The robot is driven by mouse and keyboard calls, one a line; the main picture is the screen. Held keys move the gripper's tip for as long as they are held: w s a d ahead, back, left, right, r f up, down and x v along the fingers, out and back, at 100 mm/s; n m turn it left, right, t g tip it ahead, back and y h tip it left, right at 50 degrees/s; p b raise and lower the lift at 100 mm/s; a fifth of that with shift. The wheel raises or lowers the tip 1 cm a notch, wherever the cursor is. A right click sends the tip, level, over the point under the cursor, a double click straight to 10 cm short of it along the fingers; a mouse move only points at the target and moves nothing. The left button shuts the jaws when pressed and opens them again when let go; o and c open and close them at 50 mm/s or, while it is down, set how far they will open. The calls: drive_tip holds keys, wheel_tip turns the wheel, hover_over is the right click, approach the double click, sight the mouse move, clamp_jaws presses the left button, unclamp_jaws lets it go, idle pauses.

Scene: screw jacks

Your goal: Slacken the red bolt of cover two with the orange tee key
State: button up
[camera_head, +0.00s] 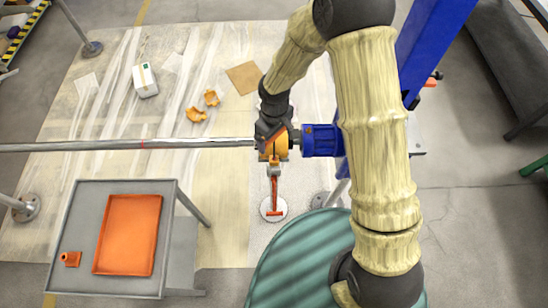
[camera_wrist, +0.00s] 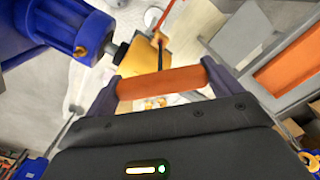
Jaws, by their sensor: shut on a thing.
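My gripper (camera_wrist: 160,84) is shut on the orange crossbar of the tee key (camera_wrist: 150,83), with a dark finger at each end of it. The key's dark shaft (camera_wrist: 160,55) runs from the bar to the orange-yellow housing (camera_wrist: 154,48). Whether its tip sits on a bolt cannot be told. In the head view my gripper (camera_head: 272,128) is just above the orange housing (camera_head: 280,145), which joins a blue motor (camera_head: 320,140). The motor also shows in the wrist view (camera_wrist: 55,30). The red bolt and the cover numbers cannot be made out.
A long grey shaft (camera_head: 120,145) runs left from the housing. A grey table (camera_head: 85,195) carries an orange tray (camera_head: 128,234) and a small orange part (camera_head: 71,259). A white box (camera_head: 145,80) and orange pieces (camera_head: 197,115) lie on the floor. A teal ribbed drum (camera_head: 300,260) stands at front.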

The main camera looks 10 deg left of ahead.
drive_tip(key=shift+r, duration=0.1)
wheel_tip(320, 180, up, 7)
drive_tip(key=p, duration=0.5)
idle(0.7)
drive_tip(key=shift+m+p, duration=0.3)
drive_tip(key=shift+m, duration=0.4)
drive_tip(key=shift+f, duration=0.2)
